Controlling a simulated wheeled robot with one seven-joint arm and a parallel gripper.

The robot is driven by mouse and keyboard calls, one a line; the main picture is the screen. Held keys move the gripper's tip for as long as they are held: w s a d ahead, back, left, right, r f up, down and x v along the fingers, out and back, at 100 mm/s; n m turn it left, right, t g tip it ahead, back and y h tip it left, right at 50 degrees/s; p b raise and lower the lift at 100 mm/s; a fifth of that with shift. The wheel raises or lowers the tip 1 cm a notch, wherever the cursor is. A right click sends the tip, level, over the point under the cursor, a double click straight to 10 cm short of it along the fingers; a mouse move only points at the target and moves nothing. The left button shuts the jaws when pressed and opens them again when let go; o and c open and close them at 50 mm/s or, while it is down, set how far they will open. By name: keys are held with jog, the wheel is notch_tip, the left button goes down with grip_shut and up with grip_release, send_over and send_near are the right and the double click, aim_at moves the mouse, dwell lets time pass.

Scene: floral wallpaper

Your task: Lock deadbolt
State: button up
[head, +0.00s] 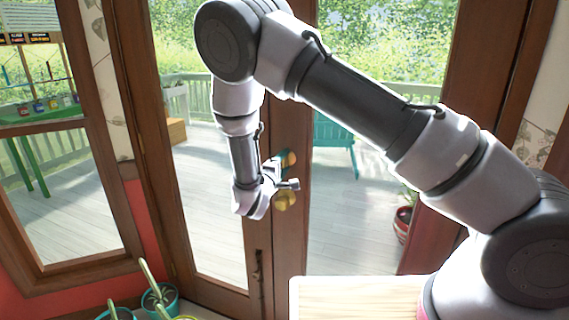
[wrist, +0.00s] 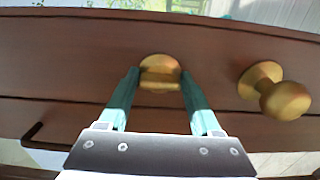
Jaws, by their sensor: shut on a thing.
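The brass deadbolt (wrist: 160,66) is on the brown wooden door (wrist: 60,50), in the upper middle of the wrist view. Its thumb-turn lies across the picture, between the fingertips of my gripper (wrist: 160,78). The teal fingers are closed on the two ends of the thumb-turn. In the head view my gripper (head: 280,172) reaches the door stile, and its wrist partly hides the deadbolt. A round brass door knob (wrist: 286,100) is to the right of the deadbolt in the wrist view and is apart from the fingers.
A dark pull handle (wrist: 33,131) shows at lower left in the wrist view. Glass panes flank the door stile.

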jog(key=o, duration=1.4)
jog(key=shift+c, duration=0.2)
jog(key=v, duration=1)
jog(key=shift+s, duration=0.4)
jog(key=shift+a, duration=0.1)
jog(key=s+d+r+m+g+h, duration=0.15)
jog(key=d+r+m+g, duration=0.45)
jog(key=d, duration=0.6)
jog(key=s+d+r+m+g+h, duration=0.15)
jog(key=d+r+m+g, duration=0.45)
jog(key=d, duration=0.7)
jog(key=s+d+r+m+t+y, duration=0.1)
jog(key=s+d+r+m+y, duration=0.1)
jog(key=s+r+y, duration=0.3)
jog(key=s+d+r+m+t+y, duration=0.1)
jog(key=s+d+r+m+y, duration=0.2)
jog(key=s+r+y, duration=0.3)
notch_tip(320, 180, up, 6)
jog(key=s+m, duration=0.1)
jog(key=s, duration=0.1)
jog(key=shift+s+d, duration=0.2)
jog(key=shift+s, duration=0.15)
